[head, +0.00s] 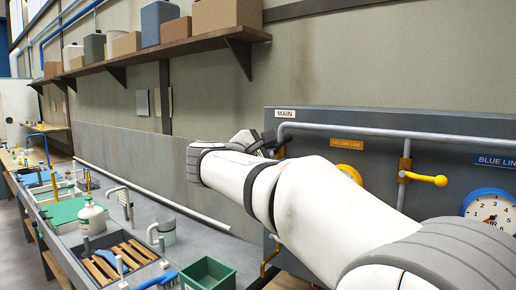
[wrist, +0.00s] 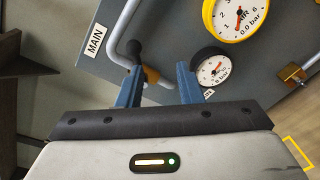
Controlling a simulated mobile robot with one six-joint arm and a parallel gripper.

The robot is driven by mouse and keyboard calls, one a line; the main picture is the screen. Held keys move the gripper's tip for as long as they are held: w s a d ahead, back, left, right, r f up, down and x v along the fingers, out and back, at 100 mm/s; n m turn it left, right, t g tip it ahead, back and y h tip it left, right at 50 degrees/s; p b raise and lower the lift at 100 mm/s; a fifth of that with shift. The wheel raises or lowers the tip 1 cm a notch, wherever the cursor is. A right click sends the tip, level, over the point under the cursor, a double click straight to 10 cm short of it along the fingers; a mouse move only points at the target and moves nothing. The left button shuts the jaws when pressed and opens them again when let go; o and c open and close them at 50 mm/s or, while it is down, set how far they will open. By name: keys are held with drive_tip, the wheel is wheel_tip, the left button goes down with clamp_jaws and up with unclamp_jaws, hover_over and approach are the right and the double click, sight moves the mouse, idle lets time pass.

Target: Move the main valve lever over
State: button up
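The MAIN label (head: 286,114) is on the grey valve panel (head: 385,116); it also shows, tilted, in the wrist view (wrist: 95,40). Beside it in the wrist view, a dark rounded handle (wrist: 134,48), which looks like the main valve lever, stands at the tip of my left finger. An orange-yellow part (wrist: 152,75) shows between the fingers. My gripper (wrist: 162,68) has its two blue fingers apart, with a clear gap. I cannot tell whether the left finger touches the handle. In the head view my arm hides the main valve and most of the gripper.
A grey pipe (head: 400,133) runs along the panel. A yellow lever (head: 428,179) and a blue gauge (head: 490,208) are on the right. A small dark gauge (wrist: 213,70) is beside my right fingertip, with a yellow gauge (wrist: 236,16) above. The bench (head: 190,240) holds a green bin (head: 208,275).

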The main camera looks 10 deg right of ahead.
sight(286, 139)
drive_tip(key=shift+n+t+h, duration=0.4)
drive_tip(key=shift+t, duration=0.2)
drive_tip(key=w+d, duration=0.1)
drive_tip(key=w, duration=0.1)
drive_tip(key=w+d+r+p, duration=0.1)
drive_tip(key=w, duration=0.1)
drive_tip(key=w+d+r, duration=0.1)
drive_tip(key=w+d, duration=0.1)
drive_tip(key=shift+w+r, duration=0.15)
drive_tip(key=shift+w, duration=0.2)
drive_tip(key=c, duration=0.5)
drive_tip(key=w+a+r+n, duration=0.2)
drive_tip(key=w+a+n, duration=0.2)
drive_tip(key=n, duration=0.5)
drive_tip(key=shift+r+n, duration=0.3)
drive_tip(key=shift+n, duration=0.1)
drive_tip(key=o, duration=0.7)
drive_tip(key=shift+a, duration=0.15)
drive_tip(key=shift+c, duration=0.2)
drive_tip(key=shift+o, duration=0.9)
